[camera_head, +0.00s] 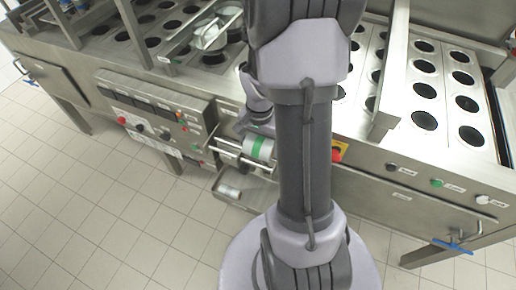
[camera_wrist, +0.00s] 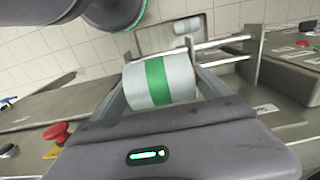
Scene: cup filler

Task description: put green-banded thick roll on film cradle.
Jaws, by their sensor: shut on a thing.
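The green-banded thick roll (camera_wrist: 158,82), white with a green band around its middle, sits between the fingers of my gripper (camera_wrist: 165,72) in the wrist view. My gripper is shut on it. The roll also shows in the head view (camera_head: 258,149), left of my arm and at the front of the machine. The film cradle (camera_wrist: 222,44) has two bright parallel rods with end plates; it also shows in the head view (camera_head: 228,151). The roll overlaps the rods in the head view; I cannot tell whether it touches them. My arm hides the cradle's right part.
A small tray (camera_head: 245,203) below the cradle holds another roll (camera_head: 230,191). A control panel (camera_head: 150,107) is on the left. A red button (camera_wrist: 55,131) on yellow is near my gripper. Rows of cup holes (camera_head: 423,89) fill the machine top. The tiled floor in front is clear.

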